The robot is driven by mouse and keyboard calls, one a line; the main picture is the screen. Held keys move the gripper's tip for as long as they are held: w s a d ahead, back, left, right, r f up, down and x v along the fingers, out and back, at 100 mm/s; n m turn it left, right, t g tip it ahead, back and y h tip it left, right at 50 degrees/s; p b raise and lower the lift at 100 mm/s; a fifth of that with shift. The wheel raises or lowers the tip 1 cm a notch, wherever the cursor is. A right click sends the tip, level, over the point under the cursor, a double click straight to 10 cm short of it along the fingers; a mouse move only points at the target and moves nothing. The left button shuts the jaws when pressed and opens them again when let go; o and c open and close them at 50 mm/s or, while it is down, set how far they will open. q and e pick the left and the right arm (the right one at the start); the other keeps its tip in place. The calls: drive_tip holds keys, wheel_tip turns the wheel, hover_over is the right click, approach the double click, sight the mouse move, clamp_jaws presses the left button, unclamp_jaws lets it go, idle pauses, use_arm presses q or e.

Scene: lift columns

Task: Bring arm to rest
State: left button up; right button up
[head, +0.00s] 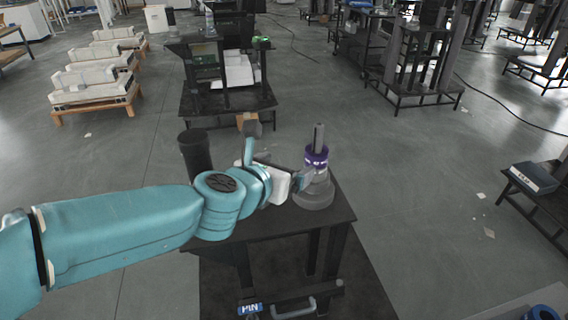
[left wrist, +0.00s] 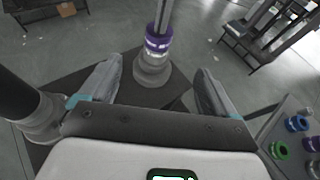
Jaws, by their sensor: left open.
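My left arm reaches in from the left in the head view. Its gripper (head: 280,152) is open above the dark table, with nothing between its fingers. In the left wrist view the two fingers stand wide apart (left wrist: 158,80). A grey column with a purple ring (head: 317,155) stands upright on a round grey base (head: 314,192) just right of the gripper. The purple ring also shows beyond the fingers in the left wrist view (left wrist: 158,42). I cannot tell whether the right finger touches the column. My right gripper is not in view.
A dark column (head: 195,155) stands on the left of the dark table (head: 335,212). A rack with coloured rings (left wrist: 292,145) is at the lower right of the left wrist view. Behind is another dark workstation (head: 225,105). Open floor (head: 430,190) lies to the right.

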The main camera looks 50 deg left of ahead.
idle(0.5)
use_arm(q)
drive_tip(key=w+d+f+m+g+h, duration=0.1)
drive_tip(key=d+f+m+g+h, duration=0.2)
drive_tip(key=f, duration=0.6)
drive_tip(key=w+d+f+m+g, duration=0.15)
drive_tip(key=d+f, duration=0.25)
drive_tip(key=f, duration=0.4)
drive_tip(key=w+d+f+m+g+h, duration=0.2)
drive_tip(key=d+f+m, duration=0.15)
drive_tip(key=f, duration=0.55)
drive_tip(key=s+d+f+m+g+h, duration=0.2)
drive_tip(key=s+d+f+m, duration=0.4)
drive_tip(key=m, duration=0.9)
drive_tip(key=s+d+f+m+g+h, duration=0.2)
drive_tip(key=s+d+f+m, duration=0.5)
drive_tip(key=f+m, duration=0.5)
drive_tip(key=d+m+g, duration=0.1)
drive_tip(key=d+m, duration=0.1)
drive_tip(key=m, duration=0.1)
drive_tip(key=shift+s+d+f+g, duration=0.25)
drive_tip(key=shift+s+d+g, duration=0.05)
drive_tip(key=shift+g, duration=0.05)
